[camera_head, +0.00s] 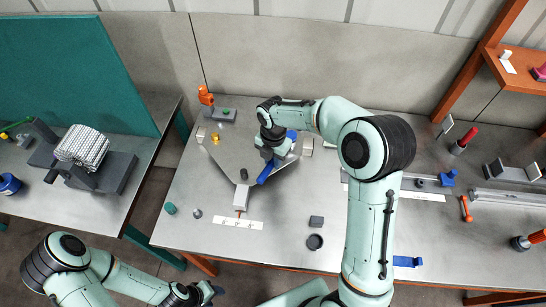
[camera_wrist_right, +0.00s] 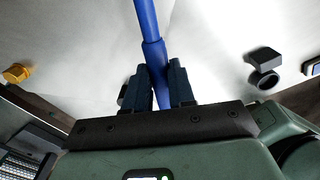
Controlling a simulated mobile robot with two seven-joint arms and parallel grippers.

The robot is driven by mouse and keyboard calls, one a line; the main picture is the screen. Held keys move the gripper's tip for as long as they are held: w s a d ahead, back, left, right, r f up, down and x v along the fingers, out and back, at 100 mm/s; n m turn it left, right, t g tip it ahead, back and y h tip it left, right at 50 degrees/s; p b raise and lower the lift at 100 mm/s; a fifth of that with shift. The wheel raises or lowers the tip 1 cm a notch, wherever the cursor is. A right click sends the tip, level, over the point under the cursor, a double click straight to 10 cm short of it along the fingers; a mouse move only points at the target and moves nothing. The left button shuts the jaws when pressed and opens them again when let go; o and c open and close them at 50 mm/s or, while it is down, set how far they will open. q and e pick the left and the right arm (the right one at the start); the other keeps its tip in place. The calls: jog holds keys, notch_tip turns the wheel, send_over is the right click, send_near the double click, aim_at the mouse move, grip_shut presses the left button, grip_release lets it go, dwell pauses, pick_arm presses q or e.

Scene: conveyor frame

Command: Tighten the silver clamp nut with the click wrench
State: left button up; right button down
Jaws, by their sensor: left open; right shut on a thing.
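The click wrench, with a blue handle (camera_head: 265,174), is held by my right gripper (camera_head: 272,151) over the triangular grey plate (camera_head: 232,160) on the middle table. In the right wrist view the blue shaft (camera_wrist_right: 148,25) runs up between the dark fingers of the right gripper (camera_wrist_right: 159,75). The wrench's head is hidden or out of frame. I cannot make out the silver clamp nut for certain; the arm covers part of the plate. A gold nut (camera_head: 215,138) sits near the plate's left corner. My left gripper (camera_head: 207,292) is open and empty at the bottom, off the table's front edge.
A small grey knob (camera_head: 197,214) and a teal cylinder (camera_head: 170,208) stand at the table's front left. A dark block (camera_head: 316,221) and dark ring (camera_head: 315,242) lie front centre. An orange-handled tool (camera_head: 466,208) lies right. A side bench with a vise is left.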

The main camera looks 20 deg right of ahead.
jog(key=shift+f, duration=0.55)
pick_arm(q)
jog(key=shift+s+f, duration=0.25)
jog(key=shift+w, duration=0.1)
pick_arm(e)
jog(key=shift+f, duration=0.1)
